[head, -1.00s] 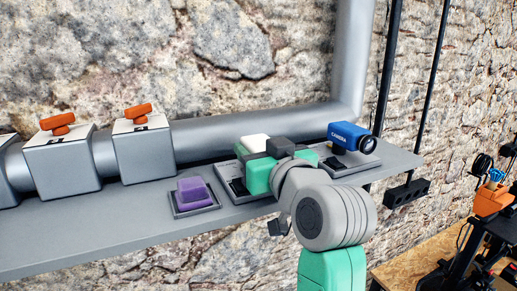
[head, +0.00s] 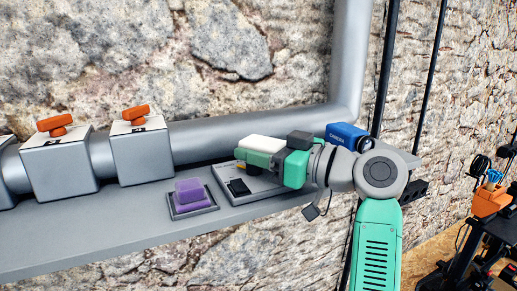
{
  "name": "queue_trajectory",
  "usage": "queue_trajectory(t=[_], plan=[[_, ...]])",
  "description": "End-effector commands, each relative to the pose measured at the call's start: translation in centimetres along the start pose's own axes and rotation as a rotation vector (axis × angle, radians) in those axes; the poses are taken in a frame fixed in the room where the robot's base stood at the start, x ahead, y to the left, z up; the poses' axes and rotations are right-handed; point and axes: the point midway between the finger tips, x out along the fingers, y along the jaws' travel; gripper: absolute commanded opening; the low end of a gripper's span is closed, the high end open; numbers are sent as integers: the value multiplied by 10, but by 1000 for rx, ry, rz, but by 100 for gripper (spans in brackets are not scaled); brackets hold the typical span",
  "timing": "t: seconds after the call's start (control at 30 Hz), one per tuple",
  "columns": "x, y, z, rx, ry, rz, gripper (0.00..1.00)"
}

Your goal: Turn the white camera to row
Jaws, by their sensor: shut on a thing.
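The white camera (head: 264,142) is on the right part of the shelf, above a grey base plate (head: 262,183) with a black block on it. Only its white top shows clearly; its lens and lower body are hidden behind my gripper. My gripper (head: 254,157) comes in from the right, its green finger along the near side of the white camera, and is shut on it. My wrist and arm stretch off to the right, past the shelf's front edge.
A blue camera (head: 346,135) stands close behind my wrist on the right. A purple block (head: 190,190) on a grey base is to the left. Two grey boxes with orange handles (head: 137,113) stand farther left. A pipe (head: 230,131) runs along the wall.

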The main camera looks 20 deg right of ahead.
Motion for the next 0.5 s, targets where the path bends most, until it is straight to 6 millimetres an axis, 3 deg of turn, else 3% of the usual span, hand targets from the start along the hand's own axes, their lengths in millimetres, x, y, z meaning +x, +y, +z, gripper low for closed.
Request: queue_trajectory(t=[0.5], plan=[[0, 0, -1, -1, 0, -75, 24]])
